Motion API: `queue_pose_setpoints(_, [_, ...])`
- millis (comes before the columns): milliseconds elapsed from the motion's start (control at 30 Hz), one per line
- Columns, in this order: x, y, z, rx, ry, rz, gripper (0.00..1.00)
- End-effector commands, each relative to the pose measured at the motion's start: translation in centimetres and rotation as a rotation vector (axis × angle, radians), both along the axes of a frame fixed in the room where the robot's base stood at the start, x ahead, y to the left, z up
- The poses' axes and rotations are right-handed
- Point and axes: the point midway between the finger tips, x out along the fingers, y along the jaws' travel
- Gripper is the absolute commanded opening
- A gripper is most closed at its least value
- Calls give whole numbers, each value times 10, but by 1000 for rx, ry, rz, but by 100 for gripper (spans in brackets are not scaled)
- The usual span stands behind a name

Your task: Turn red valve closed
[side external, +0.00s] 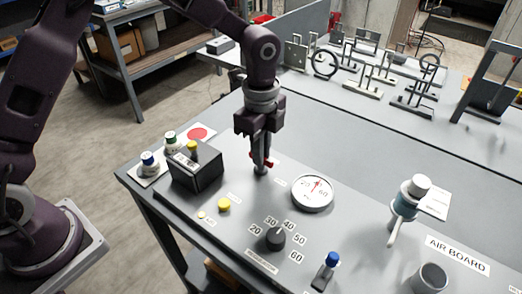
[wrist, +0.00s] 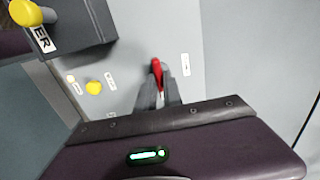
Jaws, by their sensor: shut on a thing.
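The red valve (side external: 272,162) is a small red handle on a grey stub on the board, left of the round gauge. In the wrist view the red handle (wrist: 156,72) shows between the fingertips. My gripper (side external: 262,160) points down at the valve and is shut on the handle; it also shows in the wrist view (wrist: 157,92). The fingers hide part of the handle and most of the valve body.
A white gauge (side external: 312,194) stands close to the right. A yellow button (side external: 224,204), a black dial (side external: 275,239), a blue-topped part (side external: 328,268) and a white-capped regulator (side external: 408,200) are nearer the front and right.

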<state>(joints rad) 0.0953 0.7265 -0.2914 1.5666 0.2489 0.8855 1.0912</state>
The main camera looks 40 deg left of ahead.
Motion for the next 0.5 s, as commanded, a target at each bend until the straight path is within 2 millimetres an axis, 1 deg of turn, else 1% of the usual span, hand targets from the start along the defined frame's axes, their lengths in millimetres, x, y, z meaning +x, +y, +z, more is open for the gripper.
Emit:
queue_pose_setpoints(267, [0,0,1,0,-1,93,0])
queue_pose_setpoints(500, [0,0,1,0,-2,290,0])
